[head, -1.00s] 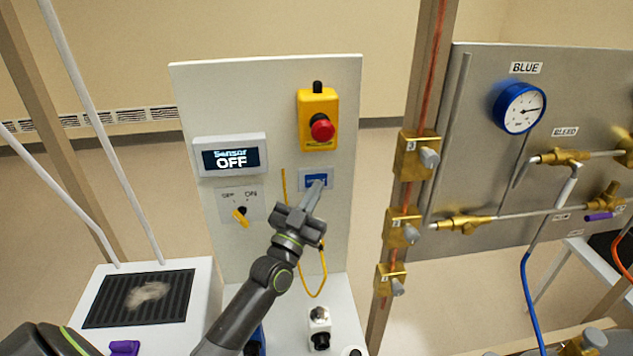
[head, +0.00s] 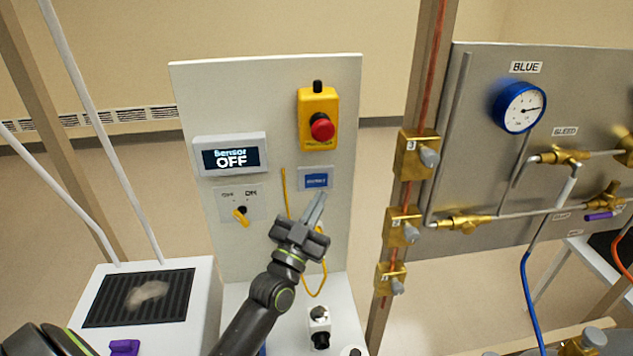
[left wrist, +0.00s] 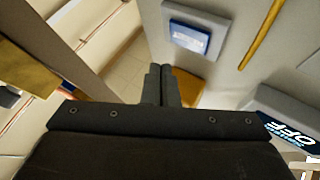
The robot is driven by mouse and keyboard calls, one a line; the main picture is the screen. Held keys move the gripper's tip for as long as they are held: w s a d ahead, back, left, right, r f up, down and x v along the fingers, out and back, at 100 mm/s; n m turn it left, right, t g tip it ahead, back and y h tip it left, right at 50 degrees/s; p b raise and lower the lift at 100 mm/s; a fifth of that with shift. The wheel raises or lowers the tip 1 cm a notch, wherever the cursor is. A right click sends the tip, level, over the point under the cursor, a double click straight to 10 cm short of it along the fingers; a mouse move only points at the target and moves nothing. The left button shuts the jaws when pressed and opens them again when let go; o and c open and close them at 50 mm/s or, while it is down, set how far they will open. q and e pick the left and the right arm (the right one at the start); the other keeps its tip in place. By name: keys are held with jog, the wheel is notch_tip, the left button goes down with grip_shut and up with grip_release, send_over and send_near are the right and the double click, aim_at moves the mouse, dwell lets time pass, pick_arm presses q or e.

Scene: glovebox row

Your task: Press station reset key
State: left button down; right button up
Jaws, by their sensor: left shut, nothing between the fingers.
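The blue key in its pale grey frame (head: 315,180) is on the white upright panel (head: 270,110), below the yellow box with the red mushroom button (head: 320,127). The blue key also shows in the left wrist view (left wrist: 190,38), upper right of the fingertips. My left gripper (head: 316,205) is shut and empty. Its fingertips are just below the key in the head view and look apart from it. The left wrist view shows the two fingers (left wrist: 161,85) together. The sensor display (head: 231,158) reads "Sensor OFF". My right gripper is not in view.
A yellow-handled OFF/ON switch (head: 240,213) is left of my gripper, and a yellow cord (head: 286,190) hangs beside it. A wooden post with brass valves (head: 416,155) stands to the right. A box with a black grille (head: 138,297) stands at lower left.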

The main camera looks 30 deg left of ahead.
pick_arm(q)
jog(key=shift+s+d+b, duration=0.3)
jog(key=shift+s+d, duration=0.4)
jog(key=shift+s, duration=0.25)
jog(key=shift+f, duration=0.1)
